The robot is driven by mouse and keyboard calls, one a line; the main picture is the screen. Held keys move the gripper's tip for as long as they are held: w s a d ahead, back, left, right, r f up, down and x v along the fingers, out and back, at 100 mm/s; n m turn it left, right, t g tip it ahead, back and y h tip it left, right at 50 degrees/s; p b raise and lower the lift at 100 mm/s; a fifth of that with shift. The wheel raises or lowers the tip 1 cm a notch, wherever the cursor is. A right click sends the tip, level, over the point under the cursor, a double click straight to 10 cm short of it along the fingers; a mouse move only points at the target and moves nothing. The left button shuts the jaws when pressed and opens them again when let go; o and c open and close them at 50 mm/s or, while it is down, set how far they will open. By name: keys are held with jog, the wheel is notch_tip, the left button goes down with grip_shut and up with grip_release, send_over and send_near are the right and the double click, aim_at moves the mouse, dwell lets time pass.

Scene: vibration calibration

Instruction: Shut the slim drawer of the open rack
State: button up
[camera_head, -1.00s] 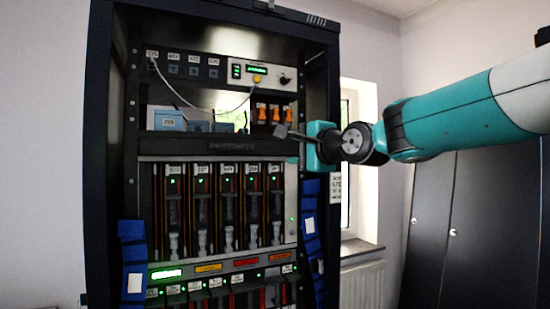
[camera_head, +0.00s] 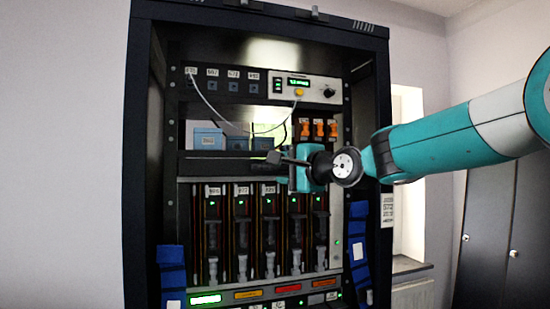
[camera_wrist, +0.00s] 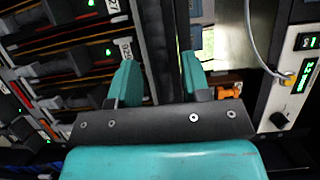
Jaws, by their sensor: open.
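The slim drawer (camera_head: 215,167) is a dark, wide, low panel in the open rack, below the shelf with blue boxes and above the row of upright modules. It seems to stand out from the rack front; how far I cannot tell. My gripper (camera_head: 283,166) is at the drawer's right part and hides that end. In the wrist view, the two teal fingers of my gripper (camera_wrist: 157,64) are apart, with a long dark strip, apparently the drawer front (camera_wrist: 157,35), running between them. Nothing is visibly clamped, and I cannot tell whether the fingers touch it.
The rack frame (camera_head: 363,120) stands to the right of the drawer. Blue boxes (camera_head: 208,138) and orange-fronted units (camera_head: 318,129) sit above it. A loose grey cable (camera_head: 215,112) hangs from the upper panel. Blue strap-like bundles (camera_head: 358,250) hang at both lower sides.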

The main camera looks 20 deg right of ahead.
aim_at(277, 168)
jog(key=shift+p+x, duration=0.5)
jog(key=shift+x, duration=1.25)
jog(key=shift+a, duration=0.1)
grip_shut()
jog(key=shift+w+p, duration=0.55)
jog(key=shift+w, duration=1.15)
jog(key=shift+r, duration=0.1)
grip_release()
